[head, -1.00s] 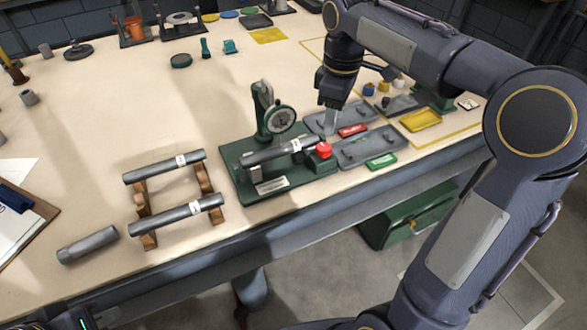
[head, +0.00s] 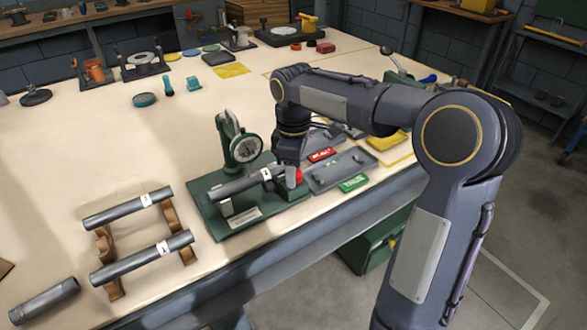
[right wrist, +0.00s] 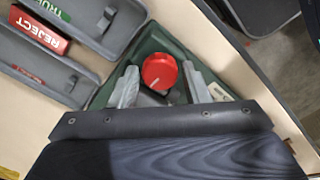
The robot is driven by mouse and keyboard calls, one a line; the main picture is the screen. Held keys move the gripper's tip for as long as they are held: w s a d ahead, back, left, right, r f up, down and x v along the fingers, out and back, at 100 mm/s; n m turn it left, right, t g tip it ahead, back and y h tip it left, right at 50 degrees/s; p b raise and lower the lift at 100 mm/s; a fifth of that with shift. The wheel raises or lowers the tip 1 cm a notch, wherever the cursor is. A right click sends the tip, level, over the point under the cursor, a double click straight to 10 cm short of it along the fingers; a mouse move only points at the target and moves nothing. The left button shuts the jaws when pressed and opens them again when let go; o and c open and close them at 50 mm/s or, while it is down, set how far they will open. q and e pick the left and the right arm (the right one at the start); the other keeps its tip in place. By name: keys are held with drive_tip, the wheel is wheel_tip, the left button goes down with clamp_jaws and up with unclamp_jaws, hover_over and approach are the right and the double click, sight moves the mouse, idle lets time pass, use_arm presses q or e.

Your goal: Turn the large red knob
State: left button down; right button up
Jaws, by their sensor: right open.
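The large red knob (right wrist: 160,72) sits on the right end of the green test stand (head: 272,215), which carries a dial gauge (head: 246,148) and a grey tube with a white label (head: 240,184). The knob also shows in the head view (head: 298,174), partly hidden by my gripper. My right gripper (head: 292,182) is over the knob, pointing down. In the right wrist view its two fingers (right wrist: 160,88) are open, one on each side of the knob, with gaps visible. My left gripper is not in view.
Grey trays with a red REJECT label (right wrist: 38,36) and a green TRUE label (head: 353,183) lie right of the stand. Two labelled tubes rest on a wooden rack (head: 168,215) at left. A loose tube (head: 44,302) lies near the front edge.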

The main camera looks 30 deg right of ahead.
drive_tip(key=c, duration=0.7)
drive_tip(key=shift+r+m+p, duration=0.15)
drive_tip(key=shift+m+p, duration=0.95)
drive_tip(key=shift+m, duration=0.4)
drive_tip(key=shift+m+p, duration=1.05)
drive_tip(key=shift+m, duration=1.45)
drive_tip(key=o, duration=0.7)
